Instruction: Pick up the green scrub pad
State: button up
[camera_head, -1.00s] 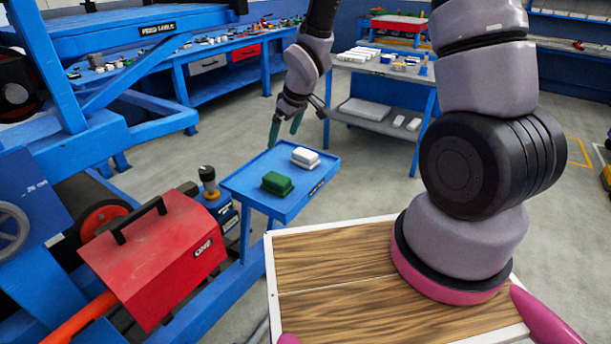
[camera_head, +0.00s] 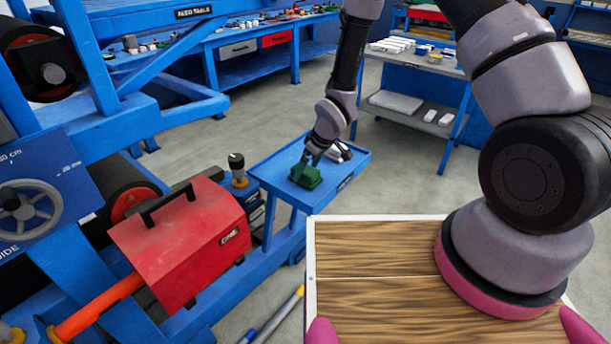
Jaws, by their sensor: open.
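The green scrub pad (camera_head: 304,178) lies on the left part of a small blue tray table (camera_head: 276,171).
My wooden deck is in front. A blue bench (camera_head: 250,45) and a grey shelf table (camera_head: 412,60) stand behind, with bare floor between.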

jog(key=shift+x, duration=1.2)
jog(key=c, duration=1.5)
jog(key=shift+o, duration=0.2)
jog(key=shift+r, duration=5.05)
